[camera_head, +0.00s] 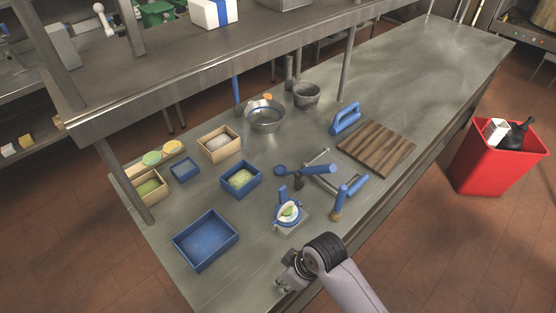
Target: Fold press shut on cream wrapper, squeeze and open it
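The small press (288,215) stands open near the front edge of the steel table. It has a round blue-rimmed form on a grey base, with a blue handle at its back. A pale cream round, which looks like the wrapper, lies in it with a green filling (287,210) on top. My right gripper (290,272) is in front of the press, at the table's front edge, apart from it. Its fingers are small and partly hidden by the wrist, so I cannot tell whether they are open or shut. My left gripper is not in view.
A blue tray (206,240) lies left of the press, with a blue bin (241,181) behind. Blue-handled tools (345,196) are close on the right. A wooden board (376,148), a steel bowl (266,117) and an overhead shelf (200,72) are farther back. The table's far right is clear.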

